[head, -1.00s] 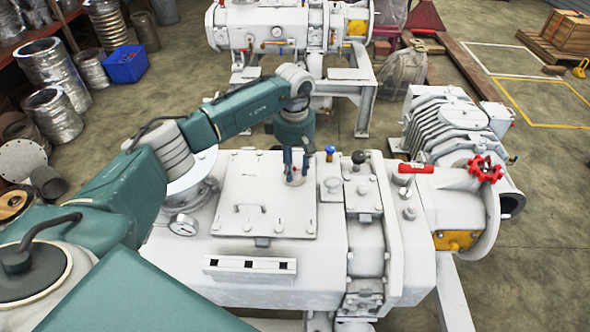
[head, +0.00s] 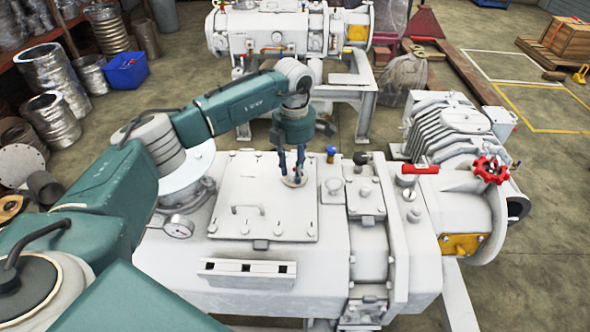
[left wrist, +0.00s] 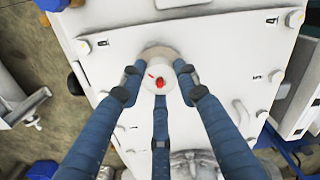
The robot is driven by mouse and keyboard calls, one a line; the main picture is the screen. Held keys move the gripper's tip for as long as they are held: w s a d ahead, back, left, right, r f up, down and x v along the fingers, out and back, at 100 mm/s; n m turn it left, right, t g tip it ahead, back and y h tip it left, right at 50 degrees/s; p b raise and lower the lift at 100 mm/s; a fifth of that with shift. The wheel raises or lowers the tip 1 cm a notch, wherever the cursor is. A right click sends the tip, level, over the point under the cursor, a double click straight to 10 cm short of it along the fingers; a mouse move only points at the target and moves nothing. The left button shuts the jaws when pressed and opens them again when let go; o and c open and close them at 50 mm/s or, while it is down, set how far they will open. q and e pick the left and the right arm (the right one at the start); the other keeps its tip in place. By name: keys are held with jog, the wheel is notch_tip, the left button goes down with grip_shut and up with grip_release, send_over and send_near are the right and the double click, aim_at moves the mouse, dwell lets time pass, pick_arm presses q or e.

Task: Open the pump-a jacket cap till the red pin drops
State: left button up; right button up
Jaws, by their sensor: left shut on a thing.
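The large white pump (head: 330,240) fills the middle of the head view, with a flat square cover plate (head: 228,215) on top. My left gripper (head: 291,176) points down over the plate's upper right part. Its three blue fingers are shut around a small round pale cap (left wrist: 160,65), which also shows low between the fingers in the head view (head: 293,182). A red pin (left wrist: 159,82) shows at the cap in the left wrist view; I cannot tell whether it is raised or dropped. My right gripper is not in view.
A red lever (head: 420,169), a black knob (head: 361,158) and a blue-topped fitting (head: 331,154) stand right of the gripper. A red handwheel (head: 491,170) is farther right. A gauge (head: 178,227) sits at left. A second white pump (head: 270,30) stands behind.

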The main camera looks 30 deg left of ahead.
aim_at(294, 171)
pick_arm(q)
jog(key=n, duration=0.5)
jog(key=shift+s+a+f+n+b, duration=0.1)
jog(key=shift+s+a+n+b, duration=0.05)
jog(key=shift+n+b, duration=0.2)
jog(key=shift+s+n, duration=0.1)
jog(key=shift+n, duration=1.45)
jog(key=shift+f, duration=0.15)
jog(key=o, duration=1.2)
jog(key=shift+s, duration=0.1)
jog(key=shift+w+d+r, duration=0.2)
jog(key=shift+r, duration=0.5)
notch_tip(294, 171, up, 11)
jog(key=shift+s+f, duration=0.1)
